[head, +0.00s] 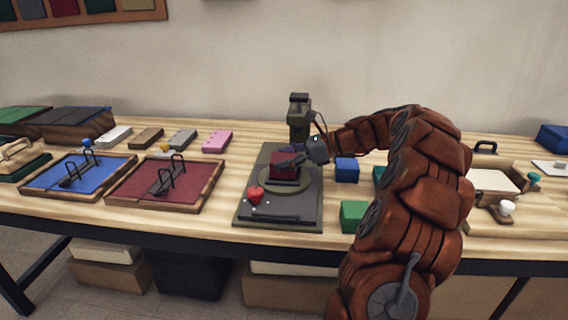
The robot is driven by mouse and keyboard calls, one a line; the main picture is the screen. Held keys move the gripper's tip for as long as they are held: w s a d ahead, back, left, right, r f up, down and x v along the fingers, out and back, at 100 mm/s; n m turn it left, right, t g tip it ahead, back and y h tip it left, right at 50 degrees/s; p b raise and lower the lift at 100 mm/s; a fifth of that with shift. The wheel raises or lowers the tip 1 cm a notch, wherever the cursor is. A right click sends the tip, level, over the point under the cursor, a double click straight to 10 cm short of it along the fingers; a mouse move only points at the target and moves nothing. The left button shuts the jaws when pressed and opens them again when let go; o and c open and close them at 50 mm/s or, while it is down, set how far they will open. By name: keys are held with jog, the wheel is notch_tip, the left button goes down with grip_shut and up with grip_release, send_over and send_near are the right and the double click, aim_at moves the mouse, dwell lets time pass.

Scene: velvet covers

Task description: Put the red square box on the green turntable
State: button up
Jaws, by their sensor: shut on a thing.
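The red square box (283,168) is dark red and sits within my gripper's fingers, over the round plate of the green turntable. My gripper (291,158) reaches in from the right and is shut on the box, its dark fingers covering part of the top. The green turntable (310,205) is a dark green base with a round plate and an upright post at the back. I cannot tell whether the box touches the plate. A bright red round knob (255,194) is at the turntable's front left.
A blue box (347,170) and a green box (354,216) stand close to the turntable's right. A teal box (378,175) is partly hidden by my arm. Blue (77,176) and maroon (168,187) framed trays lie left. Several small blocks lie behind them.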

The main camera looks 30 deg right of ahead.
jog(key=shift+f, duration=0.35)
jog(key=shift+f, duration=0.1)
jog(key=o, duration=1.2)
jog(key=shift+s+d+r, duration=0.25)
jog(key=shift+s+d, duration=0.05)
jog(key=shift+d, duration=0.05)
jog(key=p+v, duration=0.1)
jog(key=v, duration=1)
jog(key=shift+p, duration=0.3)
